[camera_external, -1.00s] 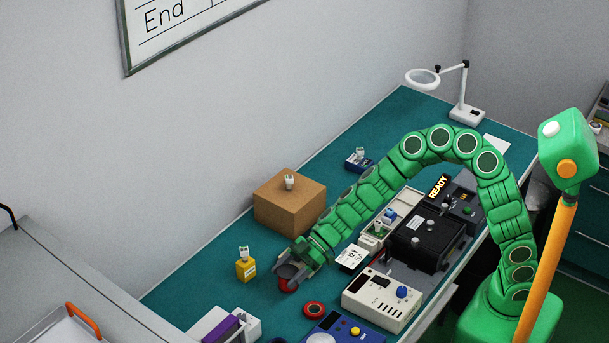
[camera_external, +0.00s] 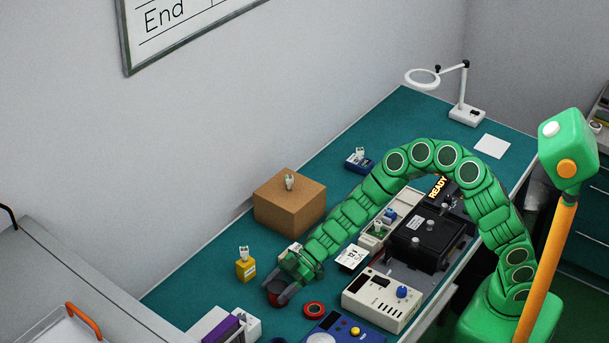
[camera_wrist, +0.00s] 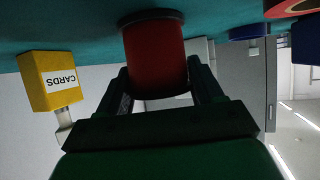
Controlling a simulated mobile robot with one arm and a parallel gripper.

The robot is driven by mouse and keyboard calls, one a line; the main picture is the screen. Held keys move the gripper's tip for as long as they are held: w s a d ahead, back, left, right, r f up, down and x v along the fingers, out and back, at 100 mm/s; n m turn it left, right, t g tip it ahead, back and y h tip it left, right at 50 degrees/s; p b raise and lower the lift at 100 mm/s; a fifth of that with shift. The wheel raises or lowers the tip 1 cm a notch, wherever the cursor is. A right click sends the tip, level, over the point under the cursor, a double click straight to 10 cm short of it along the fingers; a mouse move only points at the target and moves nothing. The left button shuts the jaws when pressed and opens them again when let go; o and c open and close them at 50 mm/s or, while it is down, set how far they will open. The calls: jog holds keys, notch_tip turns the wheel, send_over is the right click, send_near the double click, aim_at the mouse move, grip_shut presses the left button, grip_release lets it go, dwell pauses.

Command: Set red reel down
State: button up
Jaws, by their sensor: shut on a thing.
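The red reel (camera_wrist: 155,55) is between the two dark fingers of my gripper (camera_wrist: 158,85) in the wrist view, its dark flange against the teal bench top (camera_wrist: 90,22). I cannot tell for sure whether it touches the bench. In the external view my gripper (camera_external: 277,294) is low over the front left of the bench, shut on the red reel (camera_external: 275,300), which is partly hidden by the fingers. A second red ring-shaped reel (camera_external: 314,310) lies flat on the bench to the right of the gripper.
A yellow cards box (camera_external: 246,270) stands left of my gripper, and a cardboard box (camera_external: 290,205) behind it. A cream instrument (camera_external: 378,302) and a blue one (camera_external: 345,332) stand to the right. A purple-and-white item (camera_external: 222,330) is at the front. Bare bench lies left of the gripper.

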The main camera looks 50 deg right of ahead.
jog(key=o, duration=1.3)
jog(key=shift+f, duration=0.1)
jog(key=shift+c, duration=0.2)
jog(key=v, duration=1.2)
